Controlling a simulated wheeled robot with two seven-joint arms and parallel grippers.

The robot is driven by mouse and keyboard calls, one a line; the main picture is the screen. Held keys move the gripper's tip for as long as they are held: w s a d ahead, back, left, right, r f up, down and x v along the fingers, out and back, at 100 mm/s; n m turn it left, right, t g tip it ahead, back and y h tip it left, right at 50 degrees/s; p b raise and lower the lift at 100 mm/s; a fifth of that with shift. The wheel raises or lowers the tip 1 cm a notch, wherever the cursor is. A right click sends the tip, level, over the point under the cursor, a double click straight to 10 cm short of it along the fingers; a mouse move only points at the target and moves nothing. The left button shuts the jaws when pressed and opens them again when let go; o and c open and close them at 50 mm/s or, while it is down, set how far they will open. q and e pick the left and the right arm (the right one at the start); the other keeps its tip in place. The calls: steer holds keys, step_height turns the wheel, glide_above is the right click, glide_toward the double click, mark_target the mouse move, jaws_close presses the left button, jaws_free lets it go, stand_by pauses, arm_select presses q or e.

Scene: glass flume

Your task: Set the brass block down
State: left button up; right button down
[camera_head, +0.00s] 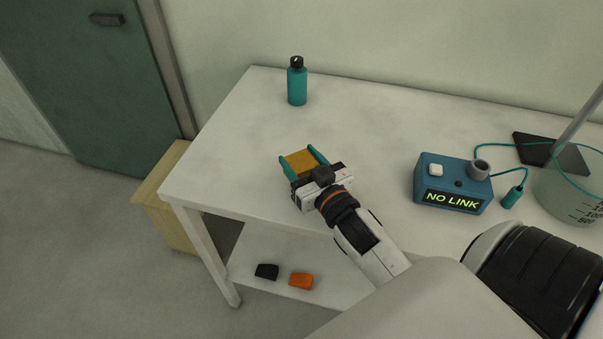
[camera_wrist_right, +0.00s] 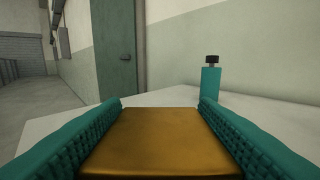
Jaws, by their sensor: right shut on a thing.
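The brass block (camera_head: 301,162) is a flat golden piece between the teal fingers of my right gripper (camera_head: 304,160), over the left part of the white table (camera_head: 225,148). My right gripper is shut on it. In the right wrist view the brass block (camera_wrist_right: 160,138) fills the space between the two ribbed teal fingers, with the table top behind it. I cannot tell whether the block touches the table or is held just above it. My left gripper is not in view.
A teal bottle (camera_head: 297,82) stands behind the block. A blue box (camera_head: 452,184) reading "NO LINK" and a glass beaker (camera_head: 570,190) stand to the right. Black (camera_head: 266,271) and orange (camera_head: 301,281) pieces lie on the lower shelf. The table is clear around the block.

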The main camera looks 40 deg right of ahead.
mark_target(301, 172)
steer(key=shift+f, duration=1.6)
steer(key=shift+f+b, duration=0.1)
steer(key=shift+b, duration=0.2)
steer(key=c, duration=0.5)
jaws_free()
steer(key=shift+s+f, duration=0.1)
steer(key=shift+f, duration=0.05)
steer(key=s, duration=0.3)
steer(key=s+b, duration=0.1)
steer(key=s, duration=0.3)
steer(key=s+a, duration=0.1)
steer(key=s, duration=0.3)
steer(key=shift+b, duration=0.3)
steer(key=shift+s, duration=0.45)
